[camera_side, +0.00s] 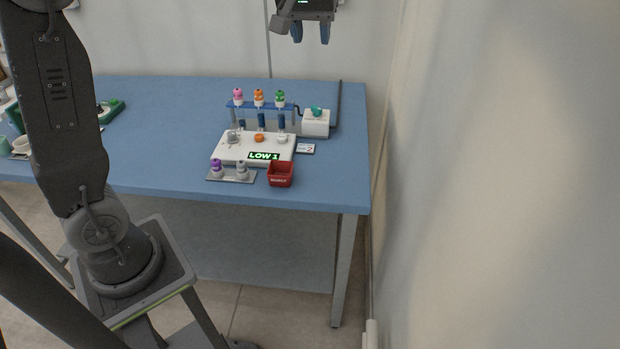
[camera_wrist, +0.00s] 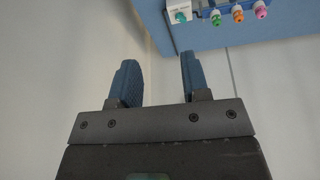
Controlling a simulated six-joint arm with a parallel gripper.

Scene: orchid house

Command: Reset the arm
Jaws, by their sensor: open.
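My gripper (camera_side: 311,33) hangs high at the top of the side view, above and behind the right part of the blue table (camera_side: 180,110). Its two blue fingers point down, are apart and have nothing between them. In the wrist view my gripper (camera_wrist: 157,80) shows the same open, empty fingers against the pale wall. The upper end of the arm is cut off by the top of the side view.
On the table stand a rack (camera_side: 233,105) with pink, orange and green capped bottles, a white device (camera_side: 228,158) reading "LOW 1", a red bin (camera_side: 281,180), a tray (camera_side: 246,179) with two bottles, and a white box (camera_side: 316,130). A wall (camera_side: 480,200) stands close on the right.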

